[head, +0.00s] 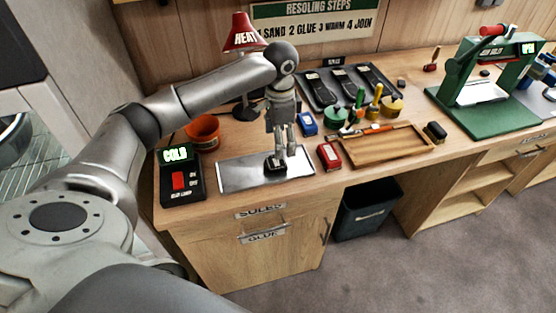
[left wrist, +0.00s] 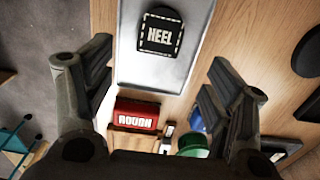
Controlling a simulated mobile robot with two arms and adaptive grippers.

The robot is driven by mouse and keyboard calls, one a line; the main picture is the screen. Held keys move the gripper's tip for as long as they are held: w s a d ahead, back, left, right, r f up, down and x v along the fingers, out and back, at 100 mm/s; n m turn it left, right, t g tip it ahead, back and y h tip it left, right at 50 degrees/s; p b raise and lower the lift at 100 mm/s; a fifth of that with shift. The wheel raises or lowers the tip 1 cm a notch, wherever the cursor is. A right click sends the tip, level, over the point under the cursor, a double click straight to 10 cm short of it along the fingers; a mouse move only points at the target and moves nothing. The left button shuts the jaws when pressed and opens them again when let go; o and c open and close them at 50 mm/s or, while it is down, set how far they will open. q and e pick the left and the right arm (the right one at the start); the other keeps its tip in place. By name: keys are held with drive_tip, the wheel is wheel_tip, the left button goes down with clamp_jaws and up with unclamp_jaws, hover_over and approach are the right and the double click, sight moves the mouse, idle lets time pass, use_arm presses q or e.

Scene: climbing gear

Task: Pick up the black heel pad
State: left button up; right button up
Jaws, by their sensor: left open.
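The black heel pad (left wrist: 160,36) is marked HEEL and lies on the silver metal plate (left wrist: 128,72) in the left wrist view. In the head view the pad (head: 270,165) is partly hidden by my left gripper (head: 281,158). In the left wrist view my open left gripper (left wrist: 158,85) has empty space between its fingers, and the pad shows beyond the fingertips. In the head view the fingers point down above or beside the pad; I cannot tell whether they touch it. My right gripper is in neither view.
A red ROUGH block (head: 329,156) stands right of the plate. A blue block (head: 306,123) is behind it. A COLD switch box (head: 181,180) and orange pot (head: 203,132) are left. A red heat lamp (head: 242,34) stands behind. A wooden tray (head: 360,166) lies right.

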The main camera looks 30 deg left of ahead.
sight(278, 161)
use_arm(q)
wheel_tip(278, 161, down, 2)
drive_tip(key=shift+s+f, duration=0.1)
drive_tip(key=shift+f, duration=0.2)
wheel_tip(278, 161, down, 4)
drive_tip(key=shift+s+a+f+p, duration=0.1)
drive_tip(key=shift+f+p, duration=0.1)
drive_tip(key=shift+p, duration=0.7)
drive_tip(key=shift+f, duration=0.35)
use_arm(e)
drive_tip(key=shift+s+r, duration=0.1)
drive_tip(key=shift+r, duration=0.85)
use_arm(q)
drive_tip(key=shift+c, duration=0.2)
drive_tip(key=c, duration=1.1)
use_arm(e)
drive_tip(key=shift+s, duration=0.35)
use_arm(q)
drive_tip(key=shift+r, duration=0.1)
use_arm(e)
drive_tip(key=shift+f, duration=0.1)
